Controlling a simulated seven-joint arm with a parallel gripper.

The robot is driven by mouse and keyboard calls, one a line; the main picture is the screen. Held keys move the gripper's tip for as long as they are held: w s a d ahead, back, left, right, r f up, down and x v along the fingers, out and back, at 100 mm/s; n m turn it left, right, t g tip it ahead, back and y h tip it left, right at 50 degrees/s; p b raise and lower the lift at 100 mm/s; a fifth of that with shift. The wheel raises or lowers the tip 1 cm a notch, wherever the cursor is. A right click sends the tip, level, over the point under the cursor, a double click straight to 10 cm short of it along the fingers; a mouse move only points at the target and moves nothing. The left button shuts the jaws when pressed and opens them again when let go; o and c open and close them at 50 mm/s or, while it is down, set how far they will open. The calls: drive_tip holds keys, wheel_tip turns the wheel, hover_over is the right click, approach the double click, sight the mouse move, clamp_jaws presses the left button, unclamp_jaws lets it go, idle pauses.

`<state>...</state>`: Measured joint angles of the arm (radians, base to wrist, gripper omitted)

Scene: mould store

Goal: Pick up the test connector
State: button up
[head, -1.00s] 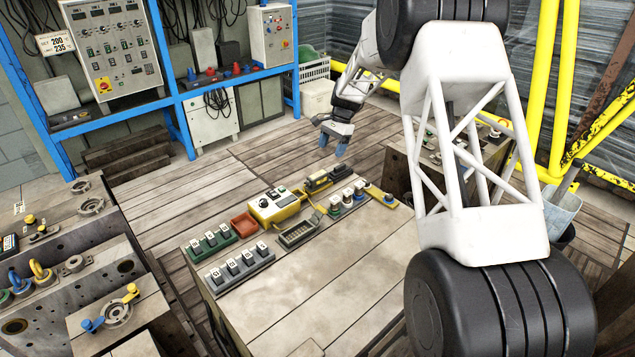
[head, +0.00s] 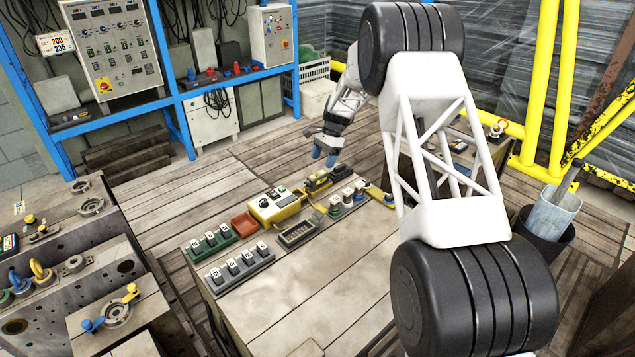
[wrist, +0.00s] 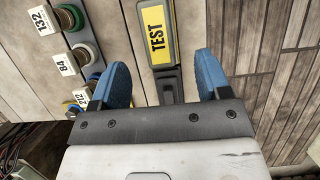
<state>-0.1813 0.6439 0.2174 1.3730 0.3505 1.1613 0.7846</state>
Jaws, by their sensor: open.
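The test connector (head: 317,182) is a dark block with yellow edging at the far edge of the workbench. In the wrist view the test connector (wrist: 158,30) shows a yellow label reading TEST, with a narrower dark end nearer my gripper. My gripper (head: 325,153) is in the air beyond the bench's far edge. In the wrist view my gripper (wrist: 163,75) is open and empty, its blue fingers on either side of the connector's line. Whether the fingers are level with the connector cannot be told.
Numbered plugs (head: 348,194) stand in a row close beside the connector. A yellow tester box (head: 275,205), a red tray (head: 244,224) and a shallow grey-green tray (head: 297,234) are nearby. Green (head: 209,243) and grey (head: 240,267) racks hold labelled items. The near bench top (head: 320,290) is largely clear.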

sight(318, 174)
drive_tip(key=shift+x, duration=0.85)
drive_tip(key=shift+s+x, duration=0.1)
drive_tip(key=shift+x, duration=1.2)
drive_tip(key=shift+s+x, duration=0.15)
drive_tip(key=shift+x, duration=1.2)
drive_tip(key=shift+r, duration=0.1)
drive_tip(key=c, duration=1.2)
